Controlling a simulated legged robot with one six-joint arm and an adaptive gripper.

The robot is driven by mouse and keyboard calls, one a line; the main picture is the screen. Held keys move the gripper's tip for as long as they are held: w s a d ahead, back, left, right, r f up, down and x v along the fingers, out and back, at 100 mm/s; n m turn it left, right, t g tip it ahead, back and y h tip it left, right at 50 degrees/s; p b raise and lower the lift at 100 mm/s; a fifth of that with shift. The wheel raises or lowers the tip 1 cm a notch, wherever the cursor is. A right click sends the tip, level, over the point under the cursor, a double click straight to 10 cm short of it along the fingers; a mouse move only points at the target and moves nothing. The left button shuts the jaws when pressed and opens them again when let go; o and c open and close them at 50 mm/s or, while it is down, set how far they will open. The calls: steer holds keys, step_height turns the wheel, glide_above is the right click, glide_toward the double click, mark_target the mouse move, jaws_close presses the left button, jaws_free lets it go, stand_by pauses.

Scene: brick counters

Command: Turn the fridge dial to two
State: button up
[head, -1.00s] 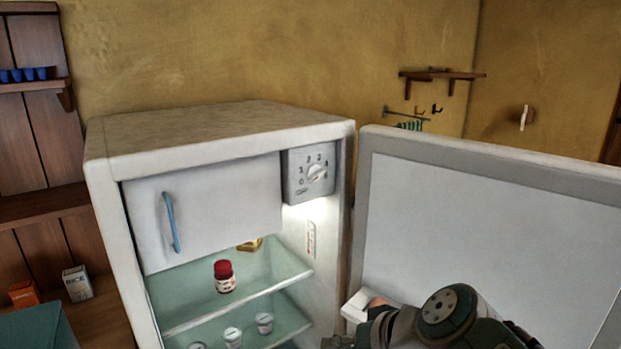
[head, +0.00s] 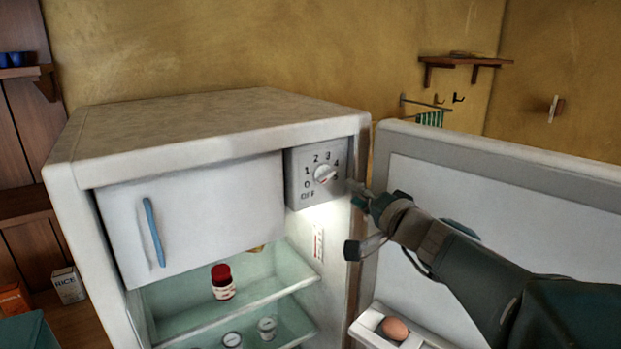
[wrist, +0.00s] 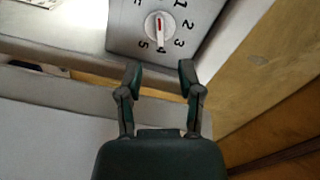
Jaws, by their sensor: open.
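The fridge dial (head: 325,174) is a white knob with a red mark on a grey panel (head: 303,194) at the fridge's upper right, numbered 0 to 5 with OFF below. In the wrist view the knob (wrist: 159,27) lies straight ahead, one end close to the 4. Which number the red mark indicates is hard to tell. My gripper (head: 354,219) is open and empty, right of and below the panel in the head view. In the wrist view its two fingers (wrist: 160,70) are spread, with the knob beyond their tips and apart from them.
The open fridge door (head: 470,175) stands to the right, behind my arm; its shelf holds an egg (head: 395,328). A freezer flap (head: 215,200) with a blue handle is left of the panel. A red-capped jar (head: 222,283) stands on a glass shelf (head: 265,292) below.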

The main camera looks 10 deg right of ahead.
mark_target(328, 179)
steer(key=x, duration=0.8)
steer(key=shift+w, duration=0.25)
steer(key=shift+a, duration=0.1)
steer(key=shift+c, duration=0.3)
jaws_close()
